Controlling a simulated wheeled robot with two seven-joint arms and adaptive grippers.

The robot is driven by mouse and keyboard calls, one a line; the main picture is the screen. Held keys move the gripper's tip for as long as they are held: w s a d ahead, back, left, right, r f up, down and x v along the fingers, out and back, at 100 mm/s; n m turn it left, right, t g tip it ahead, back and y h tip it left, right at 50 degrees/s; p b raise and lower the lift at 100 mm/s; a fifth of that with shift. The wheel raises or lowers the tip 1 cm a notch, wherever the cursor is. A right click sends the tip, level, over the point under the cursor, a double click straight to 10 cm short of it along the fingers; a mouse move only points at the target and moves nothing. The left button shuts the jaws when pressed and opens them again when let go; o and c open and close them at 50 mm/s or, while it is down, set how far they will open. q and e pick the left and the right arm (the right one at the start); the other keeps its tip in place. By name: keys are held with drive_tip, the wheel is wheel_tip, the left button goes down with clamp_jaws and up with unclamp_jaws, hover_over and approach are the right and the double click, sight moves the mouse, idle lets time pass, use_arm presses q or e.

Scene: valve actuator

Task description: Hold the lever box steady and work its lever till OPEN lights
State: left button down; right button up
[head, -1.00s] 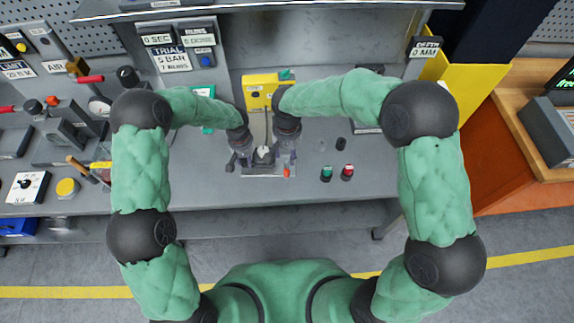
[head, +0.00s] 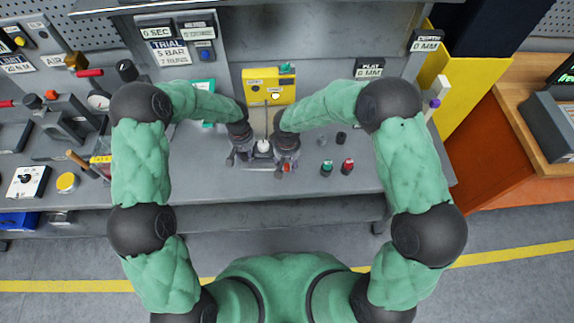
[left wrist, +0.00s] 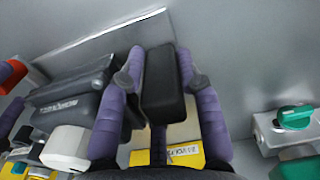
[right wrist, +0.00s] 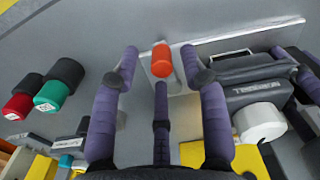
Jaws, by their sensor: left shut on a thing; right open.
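The lever box is a small dark grey labelled unit (right wrist: 255,95) on a pale plate, with a white cylinder (right wrist: 258,122) in front. It also shows in the left wrist view (left wrist: 70,102). My left gripper (head: 243,160) is at its left side, shut on a black block (left wrist: 163,88). An orange-tipped part (right wrist: 162,60), apparently the lever's end, stands at the box's right side. My right gripper (head: 287,165) is open, its fingers on either side of the orange tip with gaps visible. Behind stands a yellow lamp box (head: 268,87); its small labels are unreadable.
A green button (head: 326,169) and a red button (head: 348,167) stand right of my right gripper. A green-knobbed grey unit (left wrist: 290,122) shows in the left wrist view. Tools and gauges crowd the bench's left.

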drive_tip(key=shift+f, duration=1.05)
